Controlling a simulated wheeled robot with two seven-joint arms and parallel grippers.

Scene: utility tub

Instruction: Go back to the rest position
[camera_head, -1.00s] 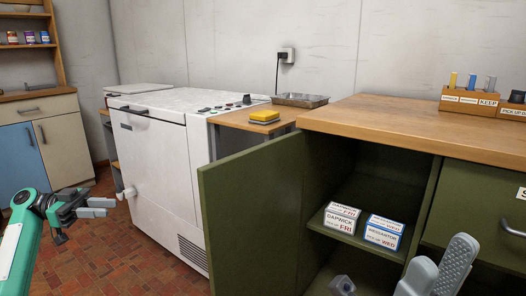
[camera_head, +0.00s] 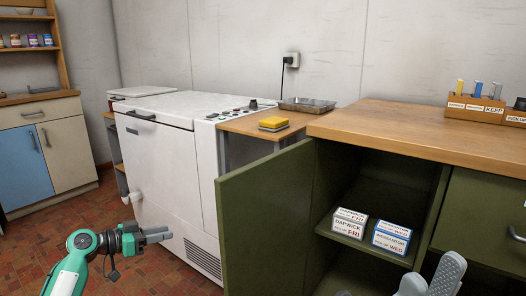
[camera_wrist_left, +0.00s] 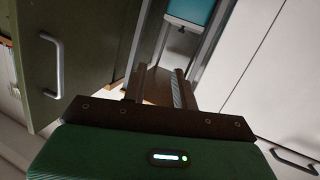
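My left gripper (camera_head: 158,235) is in front of the white chest appliance, above the tiled floor, with its fingers pointing right. In the left wrist view its two fingers (camera_wrist_left: 158,88) stand apart with nothing held between them. My right gripper (camera_head: 430,280) shows only as light grey fingers at the bottom edge, in front of the open cabinet; the tips look apart and no held object is visible. A Dapwick box (camera_head: 349,223) marked FRI and a Reagantor box (camera_head: 391,238) marked WED sit side by side on the cabinet shelf, apart from both grippers.
The open green cabinet door (camera_head: 265,220) stands between my left gripper and the shelf. A white appliance (camera_head: 165,165) is behind the left gripper. The wooden counter (camera_head: 400,130) holds labelled racks (camera_head: 475,106).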

